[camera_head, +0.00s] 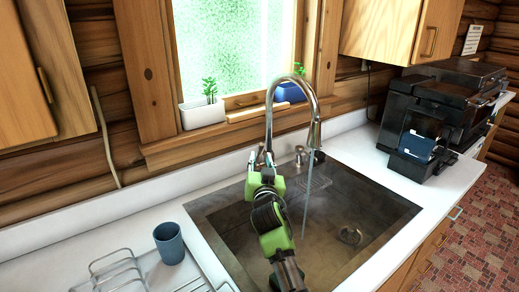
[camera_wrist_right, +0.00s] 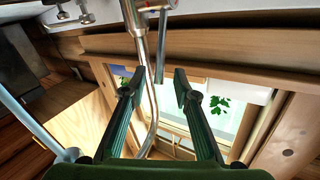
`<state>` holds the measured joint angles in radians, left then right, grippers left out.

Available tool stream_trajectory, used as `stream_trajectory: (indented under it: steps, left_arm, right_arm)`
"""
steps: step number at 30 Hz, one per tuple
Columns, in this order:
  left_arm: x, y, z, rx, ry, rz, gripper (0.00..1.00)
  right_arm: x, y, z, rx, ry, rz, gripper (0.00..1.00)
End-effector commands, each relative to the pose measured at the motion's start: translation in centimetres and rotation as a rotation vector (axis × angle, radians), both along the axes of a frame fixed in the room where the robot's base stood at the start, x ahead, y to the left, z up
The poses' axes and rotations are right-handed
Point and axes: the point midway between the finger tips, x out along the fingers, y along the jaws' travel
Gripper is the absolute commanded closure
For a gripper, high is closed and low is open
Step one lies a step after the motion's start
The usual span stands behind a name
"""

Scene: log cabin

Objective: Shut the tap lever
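The chrome tap (camera_head: 270,112) stands behind the sink, and a stream of water (camera_head: 307,195) runs from its spout. My right gripper (camera_head: 265,172) is at the tap's base and hides much of it. The green fingers of my right gripper (camera_wrist_right: 157,87) are open, one on each side of the neck, with the lever's tip near the gap. Whether a finger touches the lever I cannot tell. My left gripper is not in view.
The dark sink (camera_head: 390,205) is set in a white counter (camera_head: 130,222). A blue cup (camera_head: 169,243) and a wire rack (camera_head: 118,270) are at the left. A black coffee machine (camera_head: 440,110) is at the right. Potted plants (camera_head: 203,112) stand on the window sill.

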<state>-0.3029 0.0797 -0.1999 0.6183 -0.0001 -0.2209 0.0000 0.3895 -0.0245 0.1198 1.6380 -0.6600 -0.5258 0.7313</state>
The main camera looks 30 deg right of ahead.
Motion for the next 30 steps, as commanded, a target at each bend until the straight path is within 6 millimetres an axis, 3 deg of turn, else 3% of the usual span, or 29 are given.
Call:
stream_trajectory:
  steps: [6,12,26,30]
  left_arm:
    - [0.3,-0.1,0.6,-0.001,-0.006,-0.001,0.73]
    - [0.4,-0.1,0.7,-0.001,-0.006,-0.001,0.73]
    - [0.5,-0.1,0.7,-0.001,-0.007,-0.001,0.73]
    - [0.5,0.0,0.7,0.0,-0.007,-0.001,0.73]
  right_arm:
    - [3.2,-1.4,0.2,-0.001,0.001,-0.001,0.72]
    - [5.1,-2.2,0.1,-0.001,0.0,0.0,0.72]
    - [5.9,-2.6,0.0,0.0,0.0,0.0,0.72]
    - [5.9,-2.6,0.0,0.0,0.0,0.0,1.0]
